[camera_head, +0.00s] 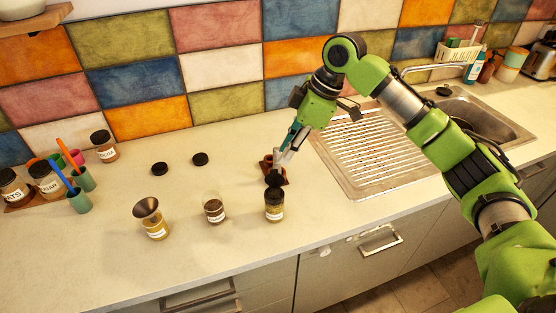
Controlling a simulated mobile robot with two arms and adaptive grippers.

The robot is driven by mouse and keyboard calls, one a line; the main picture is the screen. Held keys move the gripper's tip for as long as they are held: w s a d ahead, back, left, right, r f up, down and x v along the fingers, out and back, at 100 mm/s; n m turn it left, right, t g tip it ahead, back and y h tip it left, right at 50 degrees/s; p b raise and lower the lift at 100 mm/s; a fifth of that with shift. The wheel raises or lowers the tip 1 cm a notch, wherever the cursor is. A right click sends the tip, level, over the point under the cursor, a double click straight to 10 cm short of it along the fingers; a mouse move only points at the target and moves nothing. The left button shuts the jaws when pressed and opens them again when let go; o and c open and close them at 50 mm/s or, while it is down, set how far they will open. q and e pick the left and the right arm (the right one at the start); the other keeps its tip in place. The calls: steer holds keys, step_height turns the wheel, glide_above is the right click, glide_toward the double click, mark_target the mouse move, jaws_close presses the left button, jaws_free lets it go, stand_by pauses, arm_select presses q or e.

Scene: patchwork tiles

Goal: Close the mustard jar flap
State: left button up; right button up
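Three small glass jars stand on the pale counter. The right jar (274,206) has a pale label and a dark top. The labels are too small to read, so I cannot tell which is the mustard jar. My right gripper (277,172) is just above and behind the right jar, its tips by a dark round piece at the jar's top. Whether they touch or hold it is unclear. My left gripper is out of view.
Two black lids (159,168) (200,159) lie behind the jars. A brown holder (266,163) sits behind my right gripper. Cups with utensils (79,201) and labelled jars (46,180) stand at left. The ribbed sink drainer (372,150) is at right. The front counter is clear.

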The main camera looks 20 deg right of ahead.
mark_target(278, 174)
steer(key=p+x, duration=0.1)
steer(key=x, duration=0.3)
steer(key=shift+a+f, duration=0.1)
steer(key=shift+a, duration=0.05)
steer(key=shift+a+f, duration=0.1)
steer(key=shift+f, duration=0.45)
steer(key=shift+w+a+f, duration=0.1)
steer(key=shift+w+f, duration=0.05)
steer(key=shift+f, duration=0.05)
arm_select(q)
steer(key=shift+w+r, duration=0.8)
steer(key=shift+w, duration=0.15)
arm_select(e)
jaws_close()
